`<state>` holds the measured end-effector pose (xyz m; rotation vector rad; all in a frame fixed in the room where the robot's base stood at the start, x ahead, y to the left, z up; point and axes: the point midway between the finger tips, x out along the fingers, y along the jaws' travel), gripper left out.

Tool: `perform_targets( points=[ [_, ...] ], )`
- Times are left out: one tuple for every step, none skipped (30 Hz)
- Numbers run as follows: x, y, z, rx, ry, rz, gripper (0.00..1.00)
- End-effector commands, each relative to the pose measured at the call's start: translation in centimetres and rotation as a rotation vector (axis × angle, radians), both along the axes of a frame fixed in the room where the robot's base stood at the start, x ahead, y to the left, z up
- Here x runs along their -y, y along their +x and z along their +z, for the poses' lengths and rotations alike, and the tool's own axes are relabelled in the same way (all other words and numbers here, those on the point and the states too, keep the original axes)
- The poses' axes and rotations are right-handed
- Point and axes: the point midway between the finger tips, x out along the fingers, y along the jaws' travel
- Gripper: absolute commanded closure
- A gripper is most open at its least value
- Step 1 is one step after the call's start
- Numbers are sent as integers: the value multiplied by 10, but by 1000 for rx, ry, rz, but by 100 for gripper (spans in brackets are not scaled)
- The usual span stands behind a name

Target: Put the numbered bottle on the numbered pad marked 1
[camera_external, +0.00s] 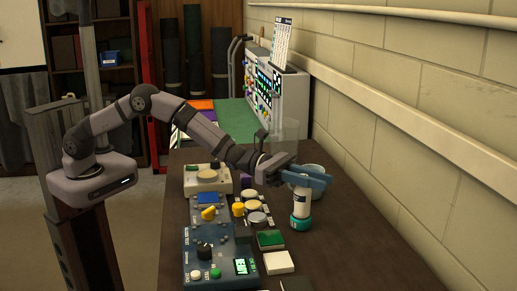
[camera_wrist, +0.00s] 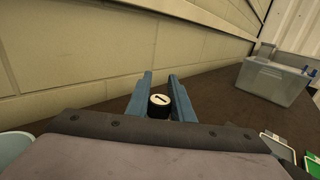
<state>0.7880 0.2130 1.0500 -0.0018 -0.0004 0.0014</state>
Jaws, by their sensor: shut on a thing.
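The numbered bottle (camera_external: 301,207) is upright, white with a dark band and a teal bottom end. My gripper (camera_external: 308,180) is shut on its upper part with blue fingers. In the wrist view, my gripper (camera_wrist: 161,92) has the bottle's round white top (camera_wrist: 160,100), marked 1, between its fingers. I cannot tell whether the bottle's bottom touches the table. A green pad (camera_external: 270,239) and a white pad (camera_external: 278,262) lie left of and nearer than the bottle; no number on them is readable. Pads also show at the wrist view's lower right (camera_wrist: 312,160).
A blue control box (camera_external: 208,240) with knobs and buttons stands left on the dark table (camera_external: 345,250).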

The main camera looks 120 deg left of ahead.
Motion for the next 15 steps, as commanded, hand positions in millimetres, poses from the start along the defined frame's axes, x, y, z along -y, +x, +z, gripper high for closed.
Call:
perform_targets(
  points=[
    [0,0,1,2,1,0,100],
    [0,0,1,2,1,0,100],
    [0,0,1,2,1,0,100],
    [0,0,1,2,1,0,100],
    [0,0,0,2,1,0,100],
    [0,0,-1,2,1,0,100],
    [0,0,-1,2,1,0,100],
    [0,0,-2,2,1,0,100],
    [0,0,-3,2,1,0,100],
    [0,0,-2,0,1,0,72],
    [0,0,-2,0,1,0,65],
    [0,0,-2,0,1,0,61],
    [0,0,-2,0,1,0,61],
    [0,0,-2,0,1,0,61],
    [0,0,-2,0,1,0,61]
  ],
)
